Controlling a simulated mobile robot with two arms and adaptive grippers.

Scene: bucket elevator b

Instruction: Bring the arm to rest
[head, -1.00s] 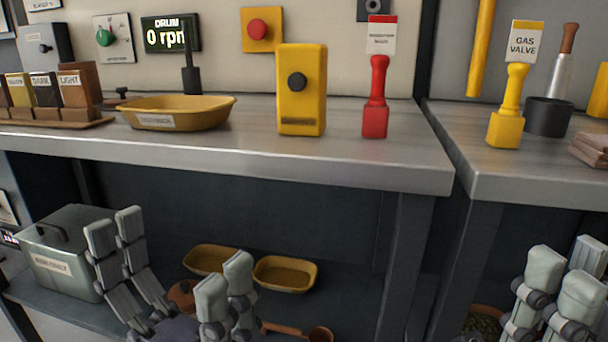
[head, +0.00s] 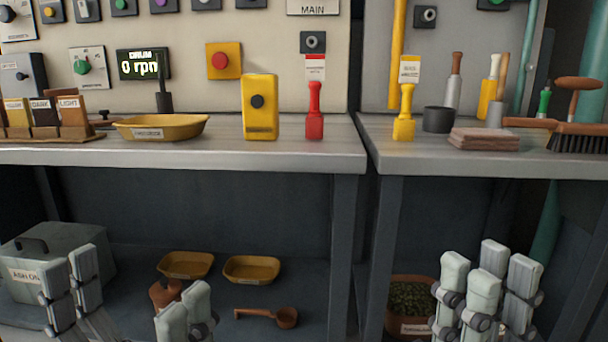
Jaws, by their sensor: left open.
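My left gripper (head: 128,300) is low at the left of the head view. My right gripper (head: 488,290) is low at the right, pointing up, below the right bench. Its finger parts overlap closely, so I cannot tell whether it is open or shut. I see no object in it. Both grippers appear below the worktop edge, and their lower parts are cut off by the frame.
The left bench (head: 280,155) carries a yellow tray (head: 160,127), a yellow button box (head: 260,108) and a red handle (head: 314,112). The right bench (head: 470,168) carries a yellow gas valve handle (head: 404,115) and a brush (head: 578,138). Below are trays, a scoop (head: 285,317) and a pot (head: 412,300).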

